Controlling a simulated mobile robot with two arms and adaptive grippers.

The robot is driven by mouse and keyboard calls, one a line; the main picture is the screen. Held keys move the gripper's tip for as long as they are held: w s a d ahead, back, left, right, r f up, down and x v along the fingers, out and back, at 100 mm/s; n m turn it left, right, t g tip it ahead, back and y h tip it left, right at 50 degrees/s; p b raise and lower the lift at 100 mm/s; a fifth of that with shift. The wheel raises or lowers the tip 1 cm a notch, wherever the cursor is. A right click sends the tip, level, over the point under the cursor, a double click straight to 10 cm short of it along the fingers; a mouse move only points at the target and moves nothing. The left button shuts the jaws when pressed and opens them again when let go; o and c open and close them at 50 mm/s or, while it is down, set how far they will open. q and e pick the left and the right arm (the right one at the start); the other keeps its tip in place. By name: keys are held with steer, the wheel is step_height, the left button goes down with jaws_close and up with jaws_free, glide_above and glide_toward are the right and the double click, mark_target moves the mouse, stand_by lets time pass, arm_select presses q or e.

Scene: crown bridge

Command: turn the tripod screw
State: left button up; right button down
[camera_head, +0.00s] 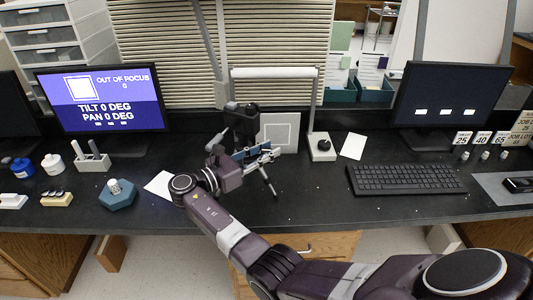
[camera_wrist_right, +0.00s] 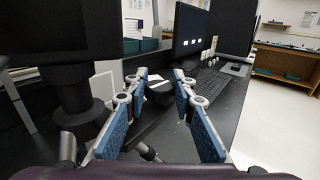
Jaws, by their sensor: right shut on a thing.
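A black camera on a tripod (camera_head: 240,118) stands at the back middle of the black desk, with a silver leg (camera_head: 268,182) splayed toward the front. The tripod's dark column also shows at the left of the right wrist view (camera_wrist_right: 74,88). My right gripper (camera_head: 262,155) is right beside the tripod, partly in front of it. In the right wrist view its blue-padded fingers (camera_wrist_right: 160,80) stand apart. My left gripper is not in view.
The left monitor (camera_head: 100,98) reads OUT OF FOCUS, TILT 0 DEG, PAN 0 DEG. A framed square chart (camera_head: 280,131) and a lamp base (camera_head: 321,148) stand behind the gripper. A keyboard (camera_head: 405,179) lies to the right.

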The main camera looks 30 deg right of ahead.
mark_target(262, 153)
steer(key=shift+r, duration=0.1)
steer(key=c, duration=1.6)
jaws_free()
steer(key=shift+d, duration=0.1)
steer(key=a, duration=0.7)
steer(key=shift+s+a, duration=0.25)
steer(key=shift+s, duration=0.05)
